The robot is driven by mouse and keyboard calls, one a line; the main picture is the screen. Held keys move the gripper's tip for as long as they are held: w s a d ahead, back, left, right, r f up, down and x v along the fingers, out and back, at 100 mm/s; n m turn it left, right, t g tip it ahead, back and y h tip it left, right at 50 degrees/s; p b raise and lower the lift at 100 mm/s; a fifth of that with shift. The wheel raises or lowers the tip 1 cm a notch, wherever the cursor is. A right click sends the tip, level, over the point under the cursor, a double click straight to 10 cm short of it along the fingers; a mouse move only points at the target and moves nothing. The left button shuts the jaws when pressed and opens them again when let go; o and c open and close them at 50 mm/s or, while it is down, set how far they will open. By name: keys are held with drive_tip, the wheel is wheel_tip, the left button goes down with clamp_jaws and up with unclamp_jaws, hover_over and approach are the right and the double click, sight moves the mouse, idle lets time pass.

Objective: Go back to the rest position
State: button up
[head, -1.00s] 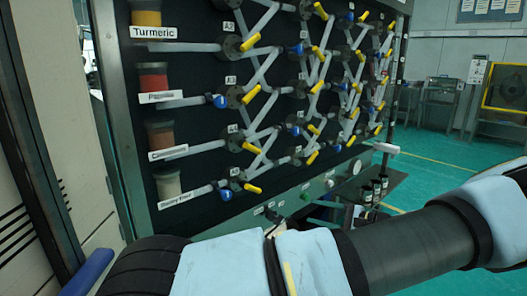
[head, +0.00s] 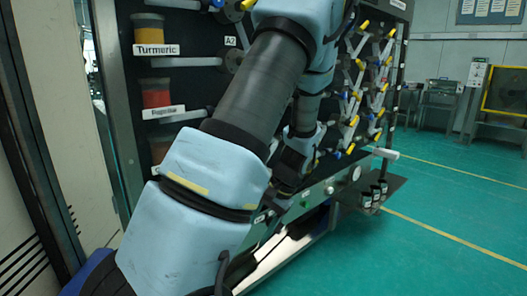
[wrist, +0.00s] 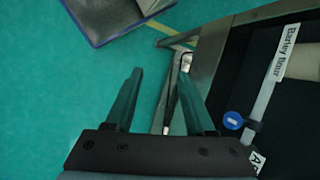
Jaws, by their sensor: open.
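My gripper (wrist: 160,74) shows in the wrist view with its two dark green fingers apart. Nothing is between them but the view of the floor and a metal frame beyond. In the head view my arm is raised and folded across the front of the black valve panel (head: 330,195). The forearm hides the middle and lower left of the panel. The fingers cannot be made out in the head view.
Jars labelled Turmeric (head: 149,35) and below stand at the panel's left. The green floor (head: 440,190) is open on the right. A grey cabinet (head: 40,130) stands close on the left.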

drive_tip(key=s+a+r+n+t+h+p, duration=0.1)
drive_tip(key=s+a+r+n+h, duration=0.1)
drive_tip(key=r, duration=0.4)
drive_tip(key=s+a+r+n+t+h+p, duration=0.1)
drive_tip(key=s+a+r+n+t+h, duration=0.1)
drive_tip(key=r, duration=0.4)
drive_tip(key=shift+s+a+r+n+h+p, duration=0.3)
drive_tip(key=shift+s+a+n+h, duration=0.35)
drive_tip(key=shift+s, duration=0.65)
